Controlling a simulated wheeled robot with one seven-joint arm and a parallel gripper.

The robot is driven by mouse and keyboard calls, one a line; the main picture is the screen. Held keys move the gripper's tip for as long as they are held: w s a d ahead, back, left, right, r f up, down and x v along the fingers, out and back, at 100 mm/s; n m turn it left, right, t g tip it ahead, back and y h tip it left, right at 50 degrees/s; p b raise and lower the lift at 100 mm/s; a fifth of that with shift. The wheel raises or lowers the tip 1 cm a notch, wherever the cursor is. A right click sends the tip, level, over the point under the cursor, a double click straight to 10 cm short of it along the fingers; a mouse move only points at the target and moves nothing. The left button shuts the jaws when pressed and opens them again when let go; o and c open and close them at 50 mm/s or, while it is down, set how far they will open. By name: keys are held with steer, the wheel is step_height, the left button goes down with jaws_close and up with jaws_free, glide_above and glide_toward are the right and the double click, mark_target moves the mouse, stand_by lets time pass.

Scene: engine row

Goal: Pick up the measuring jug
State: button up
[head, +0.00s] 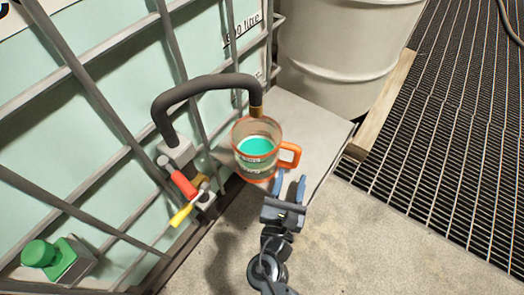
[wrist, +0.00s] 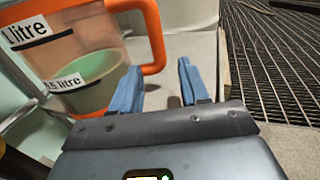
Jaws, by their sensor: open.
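The measuring jug (head: 258,150) is clear with an orange rim and an orange handle (head: 289,155) on its right side. It stands upright on a pale grey slab, under the end of a black hose spout, with green liquid inside. In the wrist view the jug (wrist: 75,60) fills the upper left, with litre labels on its wall. My gripper (head: 289,184) is open and empty, just below the handle in the head view. In the wrist view its blue fingers (wrist: 158,82) stand apart, the left one near the handle's lower part; I cannot tell whether they touch.
A caged pale-green tank (head: 120,70) stands at the left, with a black hose (head: 205,84) and red and yellow valve levers (head: 181,180) close to the jug. A white drum (head: 340,50) stands behind. Concrete floor (head: 400,235) is free at the front right.

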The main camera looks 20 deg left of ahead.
mark_target(295, 166)
steer(key=w, duration=0.5)
steer(key=shift+w+r, duration=0.3)
steer(key=shift+d, duration=0.1)
steer(key=shift+c, duration=0.3)
jaws_close()
steer(key=shift+r, duration=0.1)
stand_by(0.6)
